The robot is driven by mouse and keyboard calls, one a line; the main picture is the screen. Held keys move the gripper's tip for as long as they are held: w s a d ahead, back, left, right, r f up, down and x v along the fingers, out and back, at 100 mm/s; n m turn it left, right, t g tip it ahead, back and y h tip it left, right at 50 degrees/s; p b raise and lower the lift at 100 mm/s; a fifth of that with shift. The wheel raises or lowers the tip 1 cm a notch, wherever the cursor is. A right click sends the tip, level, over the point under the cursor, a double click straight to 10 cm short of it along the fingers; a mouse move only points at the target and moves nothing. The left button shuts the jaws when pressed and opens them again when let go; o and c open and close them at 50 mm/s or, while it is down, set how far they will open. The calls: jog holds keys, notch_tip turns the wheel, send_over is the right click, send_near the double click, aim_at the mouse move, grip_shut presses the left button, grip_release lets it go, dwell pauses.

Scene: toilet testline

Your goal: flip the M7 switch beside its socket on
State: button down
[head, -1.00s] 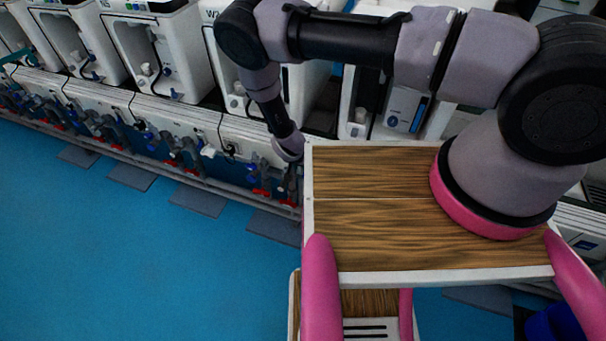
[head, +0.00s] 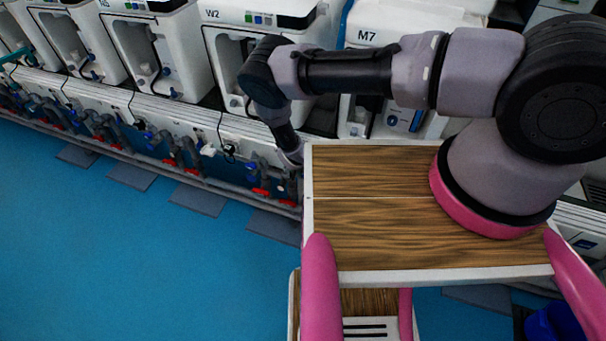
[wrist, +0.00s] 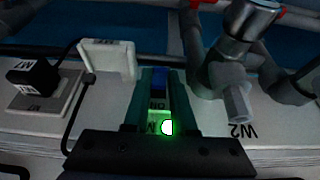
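In the wrist view, the M7 switch (wrist: 158,104) shows in the narrow gap between the two teal fingers of my gripper (wrist: 160,88). It has a blue part at the top, an upside-down ON mark and a glowing green light. The fingers stand apart, one on each side of it; I cannot tell whether they touch it. The socket (wrist: 38,100), with an upside-down M7 label, is at the left with a black plug (wrist: 32,74) in it. In the head view, my wrist reaches down to the wall strip left of my wooden top, and the fingertips and switch are hidden.
A white open-fronted holder (wrist: 107,60) is beside the plug, and a black cable runs below it. The M7 machine (head: 370,45) stands behind my arm. Blue floor (head: 130,250) is clear.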

jog(key=shift+w+d+r+g, duration=0.15)
jog(key=shift+w+r+g, duration=0.05)
jog(key=shift+g, duration=0.5)
jog(key=shift+w+d+r+g+y, duration=0.1)
jog(key=shift+w+r+g+y, duration=0.2)
jog(key=shift+g, duration=0.4)
jog(key=shift+w+r+g+y, duration=0.1)
jog(key=shift+g+y, duration=0.25)
jog(key=shift+g, duration=0.35)
jog(key=shift+w+d+r+g+y, duration=0.1)
jog(key=shift+w+r+g+y, duration=0.2)
jog(key=shift+g, duration=0.4)
jog(key=shift+s+f, duration=0.1)
jog(key=shift+f, duration=0.05)
jog(key=c, duration=1)
grip_release()
notch_tip(320, 180, up, 11)
jog(key=w, duration=0.1)
jog(key=shift+d, duration=0.15)
jog(key=shift+f, duration=0.15)
